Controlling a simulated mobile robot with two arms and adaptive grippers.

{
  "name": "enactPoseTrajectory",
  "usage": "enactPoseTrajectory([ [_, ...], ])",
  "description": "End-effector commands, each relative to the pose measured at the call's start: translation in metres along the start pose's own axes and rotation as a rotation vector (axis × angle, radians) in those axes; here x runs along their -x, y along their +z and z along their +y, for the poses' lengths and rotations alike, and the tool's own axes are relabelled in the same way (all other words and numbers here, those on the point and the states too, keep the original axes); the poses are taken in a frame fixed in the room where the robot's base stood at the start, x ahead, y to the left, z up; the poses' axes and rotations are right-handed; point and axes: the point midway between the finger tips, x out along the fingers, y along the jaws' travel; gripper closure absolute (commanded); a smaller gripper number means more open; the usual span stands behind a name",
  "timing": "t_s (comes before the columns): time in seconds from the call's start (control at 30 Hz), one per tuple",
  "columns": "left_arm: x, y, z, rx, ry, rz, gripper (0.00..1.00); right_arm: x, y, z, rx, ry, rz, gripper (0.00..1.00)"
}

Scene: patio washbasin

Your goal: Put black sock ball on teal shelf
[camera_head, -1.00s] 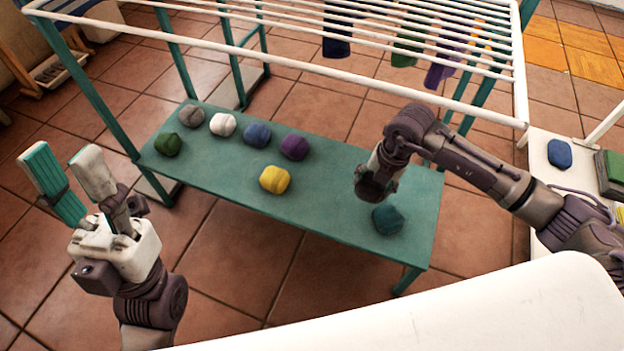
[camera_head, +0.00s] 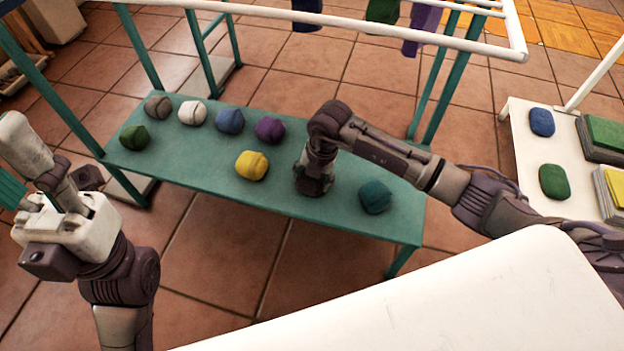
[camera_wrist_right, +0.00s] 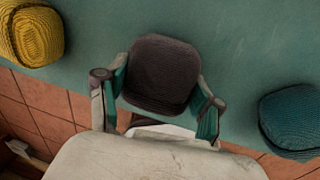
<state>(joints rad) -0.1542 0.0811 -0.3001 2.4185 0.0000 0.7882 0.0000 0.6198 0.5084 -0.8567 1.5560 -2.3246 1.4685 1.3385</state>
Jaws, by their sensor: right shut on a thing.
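The teal shelf (camera_head: 215,183) is a long low board at the foot of a drying rack in the head view. My right gripper (camera_head: 313,184) is over its front part, between a yellow ball and a teal ball. In the right wrist view my right gripper (camera_wrist_right: 160,80) is shut on the black sock ball (camera_wrist_right: 163,68), with a finger on each side. The shelf surface (camera_wrist_right: 240,45) fills the background there. I cannot tell whether the ball touches it. In the head view the hand hides most of the ball. My left gripper (camera_head: 10,160) is open and empty at the left edge.
The yellow ball (camera_head: 251,165) is left of my right gripper, the teal ball (camera_head: 375,196) right. Rack rails (camera_head: 380,37) run above. A white surface (camera_head: 440,300) fills the front.

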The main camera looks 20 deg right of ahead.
Motion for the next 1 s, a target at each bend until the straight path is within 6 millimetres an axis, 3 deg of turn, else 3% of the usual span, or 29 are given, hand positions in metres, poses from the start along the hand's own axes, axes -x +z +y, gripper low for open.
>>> enactPoseTrajectory([
  [0.27,0.000,0.000,0.000,0.000,0.001,0.001,0.60,-0.002,0.000,0.000,0.000,0.000,0.000,0.68],
  [0.3,-0.001,0.000,0.000,0.000,0.001,0.003,0.60,-0.002,0.000,0.000,0.000,0.000,0.000,0.29],
  [0.43,-0.001,0.000,0.000,0.000,0.001,0.002,0.60,-0.002,0.000,0.000,0.000,0.000,0.000,0.09],
  [0.77,-0.002,0.000,0.000,0.000,0.001,0.003,0.60,0.000,0.000,0.000,0.000,0.001,0.000,0.09],
  [0.87,-0.007,-0.002,0.000,0.000,0.001,0.008,0.60,0.009,0.000,0.001,0.000,0.002,-0.001,0.09],
  [1.0,0.003,-0.003,-0.001,0.006,-0.019,-0.051,0.60,0.036,0.001,0.001,0.000,0.002,-0.002,0.09],
])
